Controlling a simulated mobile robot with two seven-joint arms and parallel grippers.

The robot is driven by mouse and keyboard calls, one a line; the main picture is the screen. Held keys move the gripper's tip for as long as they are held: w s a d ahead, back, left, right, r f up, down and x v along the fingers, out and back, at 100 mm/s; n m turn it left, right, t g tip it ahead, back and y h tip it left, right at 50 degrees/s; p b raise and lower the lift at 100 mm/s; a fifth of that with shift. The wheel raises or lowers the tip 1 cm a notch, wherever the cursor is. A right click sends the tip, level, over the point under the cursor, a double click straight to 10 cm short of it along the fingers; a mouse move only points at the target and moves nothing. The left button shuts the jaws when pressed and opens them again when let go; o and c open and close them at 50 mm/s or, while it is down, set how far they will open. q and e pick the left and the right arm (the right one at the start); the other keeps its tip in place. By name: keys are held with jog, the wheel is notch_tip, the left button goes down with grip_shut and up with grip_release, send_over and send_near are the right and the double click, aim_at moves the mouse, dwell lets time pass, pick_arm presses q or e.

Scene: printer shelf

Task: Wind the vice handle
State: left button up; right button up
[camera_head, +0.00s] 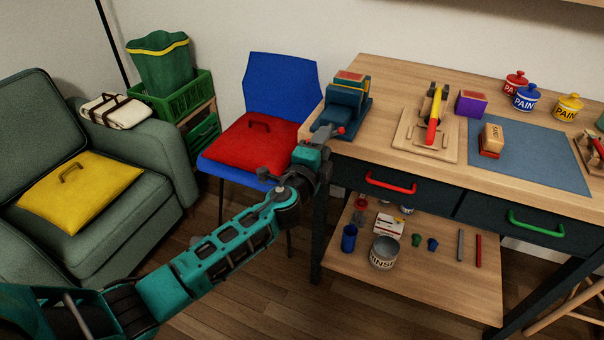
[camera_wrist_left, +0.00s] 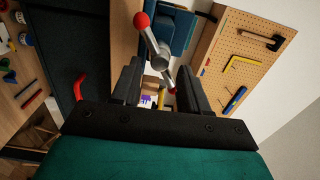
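The blue vice (camera_head: 345,108) stands at the left end of the wooden workbench, with blocks held at its top. Its grey handle bar with red ball ends (camera_head: 341,130) is at the front, partly hidden behind my gripper. My left gripper (camera_head: 321,152) is right by the handle at the bench's left edge. In the left wrist view, the handle bar (camera_wrist_left: 156,45) runs slanting, with one red ball high and the other end between the two spread dark fingers (camera_wrist_left: 158,88). The gripper is open; contact with the bar cannot be told. My right gripper is not in view.
The workbench (camera_head: 375,75) also carries a clamp-like yellow and red tool (camera_head: 434,115), a purple box (camera_head: 471,103) and paint pots (camera_head: 525,97). A blue chair with a red cushion (camera_head: 250,142) stands close left of the bench. A red drawer handle (camera_head: 390,184) sits below.

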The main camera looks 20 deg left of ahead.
pick_arm(q)
jog(key=s, duration=1.1)
jog(key=shift+s+a+p, duration=0.2)
jog(key=shift+s+p, duration=0.1)
jog(key=shift+s, duration=0.1)
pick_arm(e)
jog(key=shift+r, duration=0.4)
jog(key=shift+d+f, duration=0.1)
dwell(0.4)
